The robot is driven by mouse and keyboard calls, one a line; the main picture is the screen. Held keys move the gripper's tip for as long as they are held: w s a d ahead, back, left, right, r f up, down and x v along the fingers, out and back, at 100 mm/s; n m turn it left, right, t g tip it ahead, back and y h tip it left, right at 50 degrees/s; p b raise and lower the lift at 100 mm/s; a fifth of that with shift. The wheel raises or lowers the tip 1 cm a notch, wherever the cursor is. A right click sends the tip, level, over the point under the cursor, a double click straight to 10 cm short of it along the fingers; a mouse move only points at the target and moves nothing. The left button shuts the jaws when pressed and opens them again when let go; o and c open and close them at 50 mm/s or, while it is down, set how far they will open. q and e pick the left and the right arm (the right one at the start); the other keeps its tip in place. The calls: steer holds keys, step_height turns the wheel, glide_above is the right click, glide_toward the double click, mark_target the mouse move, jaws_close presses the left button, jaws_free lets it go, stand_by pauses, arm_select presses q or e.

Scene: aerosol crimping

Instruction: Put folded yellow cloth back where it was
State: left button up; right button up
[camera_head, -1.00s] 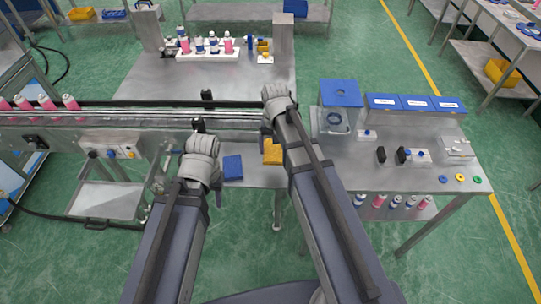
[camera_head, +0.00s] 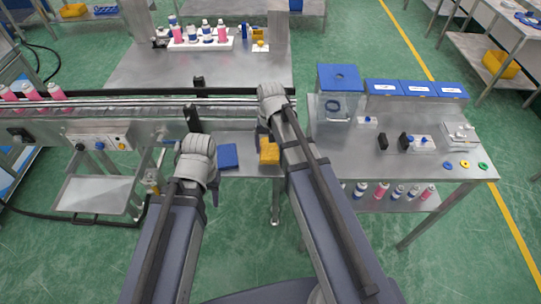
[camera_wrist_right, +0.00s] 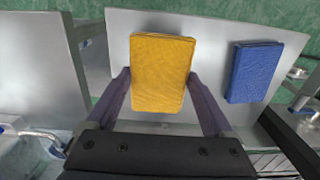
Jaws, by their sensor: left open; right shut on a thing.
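The folded yellow cloth (camera_head: 269,153) is between the fingers of my right gripper (camera_wrist_right: 160,76), which is shut on it. In the right wrist view the yellow cloth (camera_wrist_right: 162,62) fills the space between the two fingers, over a pale metal shelf (camera_wrist_right: 208,28). I cannot tell whether it touches the shelf. A folded blue cloth (camera_head: 228,156) lies on that shelf, left of the yellow one in the head view; it also shows in the right wrist view (camera_wrist_right: 254,72). My left gripper (camera_head: 214,190) is open and empty, near the blue cloth; its fingers are partly hidden.
A conveyor (camera_head: 150,105) with pink bottles runs behind the shelf. A metal table (camera_head: 375,165) at right holds a blue-lidded box (camera_head: 339,78), blue bins (camera_head: 415,90), small fixtures and coloured rings. A back table (camera_head: 140,75) carries a bottle rack (camera_head: 200,44).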

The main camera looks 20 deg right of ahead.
mark_target(271, 149)
steer(key=shift+f+b, duration=1.45)
steer(key=shift+f, duration=0.25)
steer(key=shift+f, duration=0.15)
steer(key=o, duration=0.9)
step_height(271, 149, up, 12)
steer(key=p, duration=1.2)
steer(key=shift+r, duration=0.25)
steer(key=s+a+n, duration=0.2)
steer(key=s+a, duration=0.1)
steer(key=s, duration=0.1)
steer(key=s+a+n, duration=0.2)
steer(key=s+a, duration=0.2)
steer(key=s, duration=0.1)
steer(key=s+a+n+h, duration=0.1)
steer(key=s+a+n, duration=0.2)
steer(key=s, duration=0.2)
steer(key=shift+s+a, duration=0.1)
steer(key=shift+a, duration=0.15)
